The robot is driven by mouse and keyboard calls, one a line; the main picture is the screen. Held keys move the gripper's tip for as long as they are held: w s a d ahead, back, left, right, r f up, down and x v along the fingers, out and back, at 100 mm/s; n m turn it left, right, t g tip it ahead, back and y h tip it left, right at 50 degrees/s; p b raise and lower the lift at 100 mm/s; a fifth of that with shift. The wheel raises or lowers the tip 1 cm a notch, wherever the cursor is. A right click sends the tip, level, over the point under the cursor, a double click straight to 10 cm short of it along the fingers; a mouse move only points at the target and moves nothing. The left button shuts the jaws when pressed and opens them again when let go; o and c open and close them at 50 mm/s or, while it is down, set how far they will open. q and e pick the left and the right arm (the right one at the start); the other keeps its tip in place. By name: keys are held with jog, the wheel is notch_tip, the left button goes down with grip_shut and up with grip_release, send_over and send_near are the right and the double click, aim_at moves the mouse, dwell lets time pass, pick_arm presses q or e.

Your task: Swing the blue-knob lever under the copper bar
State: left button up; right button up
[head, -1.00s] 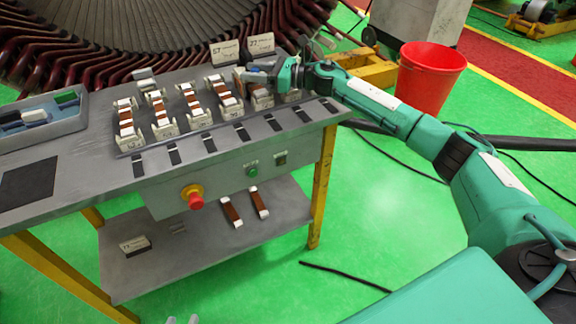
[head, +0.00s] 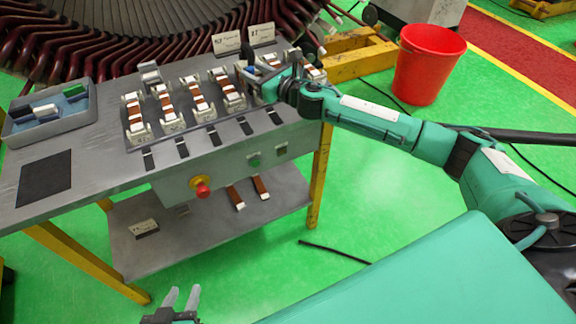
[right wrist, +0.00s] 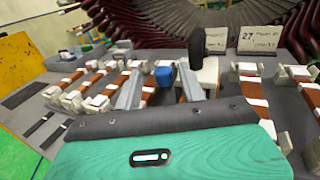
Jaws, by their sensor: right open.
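The blue knob (head: 251,70) shows beside my right gripper at the right part of the fixture row. In the right wrist view the blue knob (right wrist: 163,76) stands between the two grey fingers of my right gripper (right wrist: 159,84), which are apart. In the head view my right gripper (head: 258,84) is over the fixture and hides much of it. Copper bars (head: 198,97) lie in white-ended holders along the bench. Whether the lever is under its bar cannot be told. My left gripper (head: 182,297) is open and empty at the bottom edge, away from the bench.
Two label cards (head: 227,43) stand behind the holders. A large stator (head: 120,35) is behind. A red bucket (head: 427,65) stands to the right.

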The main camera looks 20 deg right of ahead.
jog(key=b+v, duration=0.2)
jog(key=v, duration=1)
jog(key=s+a+f+m+g+h, duration=0.1)
jog(key=s+a+f+m+h, duration=0.2)
jog(key=s+f+m, duration=0.3)
jog(key=s+a+f+m+g+h, duration=0.2)
jog(key=s+f+m, duration=0.4)
jog(key=m, duration=1.1)
jog(key=shift+s+a+f+h, duration=0.2)
jog(key=shift+a+f+h, duration=0.35)
jog(key=shift+f+h, duration=0.55)
jog(key=shift+o, duration=0.2)
jog(key=shift+f, duration=0.15)
